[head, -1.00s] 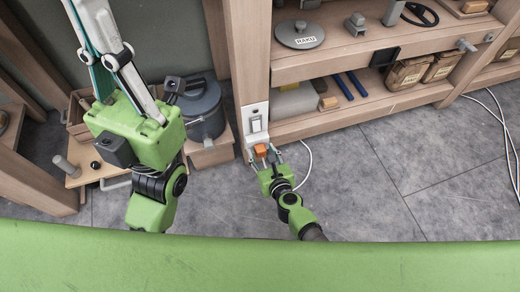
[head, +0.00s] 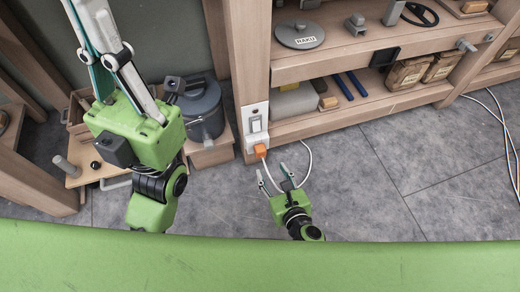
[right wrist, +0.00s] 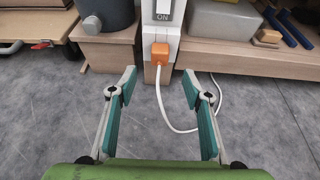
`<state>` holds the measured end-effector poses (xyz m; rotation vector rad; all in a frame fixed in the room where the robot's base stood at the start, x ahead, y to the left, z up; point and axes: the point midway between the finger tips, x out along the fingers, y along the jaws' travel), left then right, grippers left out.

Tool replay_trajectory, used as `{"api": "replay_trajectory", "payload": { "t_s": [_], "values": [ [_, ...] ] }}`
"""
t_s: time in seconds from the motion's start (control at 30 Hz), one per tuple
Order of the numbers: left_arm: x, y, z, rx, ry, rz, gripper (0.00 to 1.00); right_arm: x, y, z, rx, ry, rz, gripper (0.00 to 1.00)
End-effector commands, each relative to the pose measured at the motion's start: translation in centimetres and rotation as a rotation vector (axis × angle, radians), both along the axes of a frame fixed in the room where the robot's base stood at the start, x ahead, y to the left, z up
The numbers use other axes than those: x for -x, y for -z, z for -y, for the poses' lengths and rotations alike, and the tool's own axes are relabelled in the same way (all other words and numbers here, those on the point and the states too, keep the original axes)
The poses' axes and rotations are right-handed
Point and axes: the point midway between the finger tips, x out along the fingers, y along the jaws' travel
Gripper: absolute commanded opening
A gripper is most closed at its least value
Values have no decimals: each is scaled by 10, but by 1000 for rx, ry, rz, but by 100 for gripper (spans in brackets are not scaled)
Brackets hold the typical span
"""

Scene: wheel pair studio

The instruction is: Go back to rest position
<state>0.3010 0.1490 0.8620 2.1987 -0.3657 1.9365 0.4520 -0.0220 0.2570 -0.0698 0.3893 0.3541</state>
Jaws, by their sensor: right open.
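My right gripper (head: 272,170) is open and empty, just above the floor in front of the wooden post. In the right wrist view its two fingers (right wrist: 158,76) stand wide apart with nothing between them. An orange plug (head: 260,150) sits in the white outlet below a switch (head: 255,125), clear of the fingertips. In the right wrist view the plug (right wrist: 160,50) has a white cable (right wrist: 163,110) hanging down to the floor. My left gripper (head: 105,50) is raised at the upper left; its fingertips are cut off by the frame.
A shelf unit (head: 345,118) with tools and boxes stands at the upper right. A grey pot (head: 203,110) stands left of the post. A low wooden cart (head: 85,175) is beside my left arm. The grey floor (head: 380,190) at right is mostly clear; thin cables lie far right.

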Motion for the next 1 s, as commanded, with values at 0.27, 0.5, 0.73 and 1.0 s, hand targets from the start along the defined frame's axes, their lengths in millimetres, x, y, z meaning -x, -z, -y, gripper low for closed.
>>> {"api": "replay_trajectory", "payload": {
  "t_s": [0.27,0.5,0.73,1.0],
  "values": [
    [0,0,0,0,0,0,0,8,-4,3,0,0,0,45],
    [0,0,0,0,0,-1,0,8,-4,3,0,0,0,45],
    [0,0,0,0,0,-2,0,1,-15,8,51,0,44,45],
    [0,2,-1,1,1,-20,0,-44,-141,59,595,60,448,45]
  ]
}}
